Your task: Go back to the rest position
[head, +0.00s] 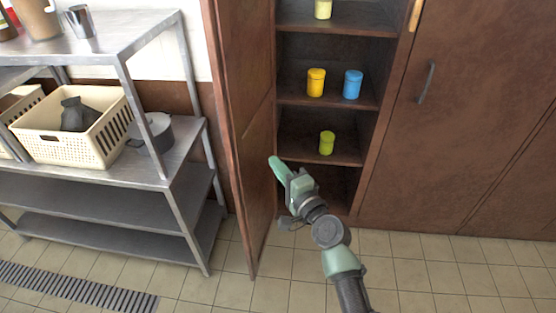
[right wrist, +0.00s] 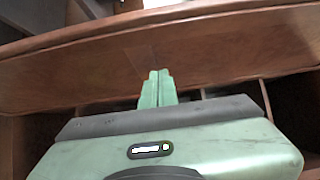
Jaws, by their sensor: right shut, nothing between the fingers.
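My right gripper (head: 276,165) is in front of the open cabinet, close to the inner face of the open wooden door (head: 243,130) in the head view. In the right wrist view its two green fingers (right wrist: 158,88) are together with nothing between them. The door's brown panel (right wrist: 220,50) spans the wrist view beyond the fingertips. I cannot tell whether the fingertips touch the door. My left gripper does not show in either view.
Cabinet shelves hold a yellow jar (head: 316,83), a blue jar (head: 352,84) and a lime jar (head: 327,143). A steel rack (head: 150,170) with a cream basket (head: 75,122) and a pot (head: 155,130) stands left. The tiled floor (head: 420,280) is clear at right.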

